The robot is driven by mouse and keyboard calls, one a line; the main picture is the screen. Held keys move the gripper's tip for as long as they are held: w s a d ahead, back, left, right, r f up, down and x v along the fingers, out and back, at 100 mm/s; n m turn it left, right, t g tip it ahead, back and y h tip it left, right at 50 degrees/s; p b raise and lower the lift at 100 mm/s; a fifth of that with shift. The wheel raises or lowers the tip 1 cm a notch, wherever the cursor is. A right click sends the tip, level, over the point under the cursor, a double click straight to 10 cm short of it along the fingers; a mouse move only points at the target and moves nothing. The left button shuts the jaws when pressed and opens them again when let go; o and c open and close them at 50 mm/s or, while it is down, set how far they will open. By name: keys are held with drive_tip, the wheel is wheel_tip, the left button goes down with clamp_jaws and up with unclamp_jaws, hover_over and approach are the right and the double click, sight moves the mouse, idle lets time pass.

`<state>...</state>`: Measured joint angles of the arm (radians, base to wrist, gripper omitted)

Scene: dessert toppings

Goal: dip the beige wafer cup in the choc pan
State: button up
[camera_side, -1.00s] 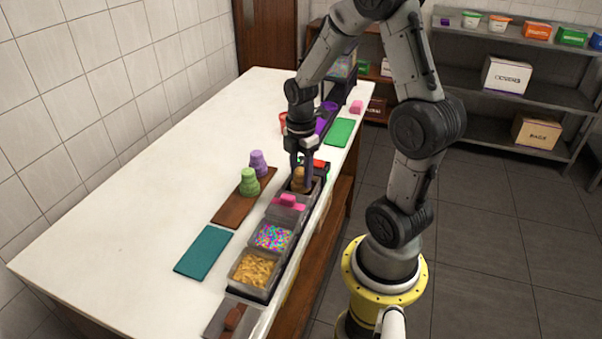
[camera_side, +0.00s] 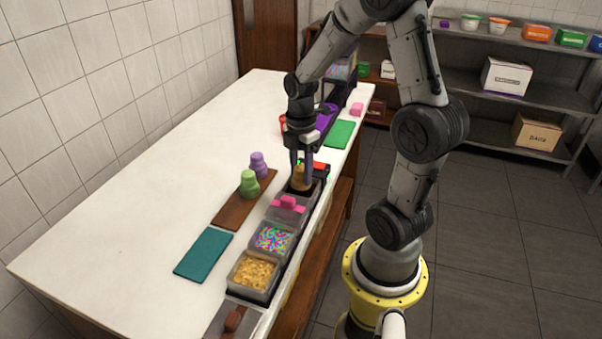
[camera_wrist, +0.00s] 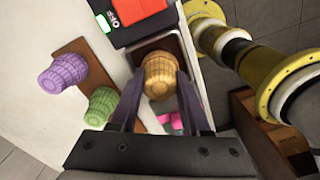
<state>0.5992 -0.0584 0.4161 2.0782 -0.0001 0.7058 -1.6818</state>
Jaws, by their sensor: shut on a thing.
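The beige wafer cup (camera_side: 300,178) is between the fingers of my gripper (camera_side: 301,176), which is shut on it. It also shows in the wrist view (camera_wrist: 160,74), with one finger on each side. The choc pan (camera_side: 315,188) is the dark pan at the far end of the row of toppings. Its rim and dark inside (camera_wrist: 173,44) show around the cup in the wrist view. The cup is over the pan's opening; I cannot tell whether its lower end touches the chocolate. No dark coating shows on the visible part of the cup.
A green cup (camera_side: 249,183) and a purple cup (camera_side: 258,163) stand on a brown board (camera_side: 231,210) to the left. A lid with a pink handle (camera_side: 288,203), a sprinkles tub (camera_side: 271,238) and a golden topping tub (camera_side: 253,270) continue the row. A red-and-black device (camera_wrist: 137,10) adjoins the pan.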

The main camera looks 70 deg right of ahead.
drive_tip(key=shift+r, duration=1.15)
idle(0.4)
drive_tip(key=shift+r, duration=2.3)
